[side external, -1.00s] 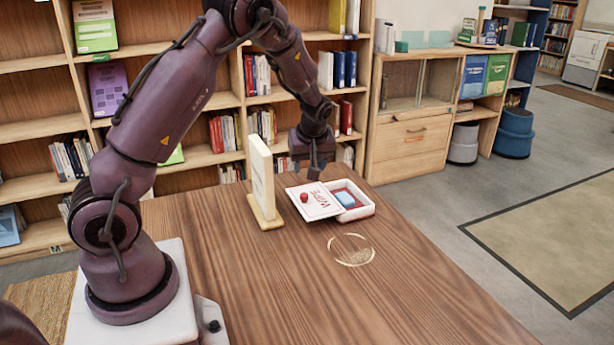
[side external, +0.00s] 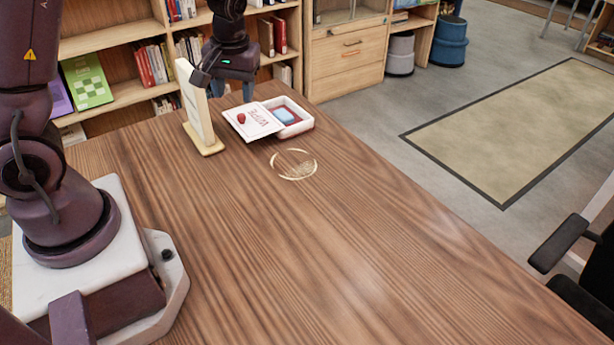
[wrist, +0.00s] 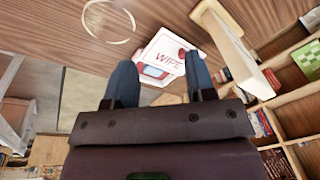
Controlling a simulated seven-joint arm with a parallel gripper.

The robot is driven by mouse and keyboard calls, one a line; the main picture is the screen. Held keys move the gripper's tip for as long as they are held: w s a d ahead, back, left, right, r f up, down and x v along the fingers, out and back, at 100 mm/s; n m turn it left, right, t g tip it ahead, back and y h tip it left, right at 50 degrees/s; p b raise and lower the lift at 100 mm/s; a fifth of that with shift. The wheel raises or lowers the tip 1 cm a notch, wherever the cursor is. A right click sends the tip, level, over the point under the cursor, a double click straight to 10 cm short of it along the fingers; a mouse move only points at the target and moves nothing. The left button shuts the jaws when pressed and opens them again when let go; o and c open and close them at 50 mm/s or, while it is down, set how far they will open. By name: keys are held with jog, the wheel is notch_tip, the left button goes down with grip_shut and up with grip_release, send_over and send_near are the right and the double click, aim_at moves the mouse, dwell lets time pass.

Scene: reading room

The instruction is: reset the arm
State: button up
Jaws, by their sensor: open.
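My gripper (side external: 228,88) is open and empty, above the far side of the table, behind the white box and beside the upright board. In the wrist view its two blue-grey fingers (wrist: 160,80) stand well apart. The white box (side external: 306,124) lies open on the table with a blue block (side external: 285,116) in its red-lined inside. Its lid (side external: 262,126), marked WIPE with a red knob, rests tilted at the box's left side. The lid also shows between the fingers in the wrist view (wrist: 165,45).
A white upright board (side external: 190,98) on a wooden foot stands left of the box. A pale ring mark (side external: 294,164) lies on the wooden table (side external: 330,240). Bookshelves (side external: 130,95) stand behind. The table's front is clear. A black chair (side external: 575,250) is at right.

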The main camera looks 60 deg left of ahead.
jog(key=s+d+r+m+t+h, duration=0.1)
jog(key=s+d+r+m+t, duration=0.4)
jog(key=s+d+r+m, duration=0.4)
jog(key=s+d+r, duration=0.4)
jog(key=d+r, duration=0.2)
jog(key=shift+d+t+h, duration=0.3)
jog(key=shift+d+h, duration=0.05)
jog(key=shift+h, duration=0.05)
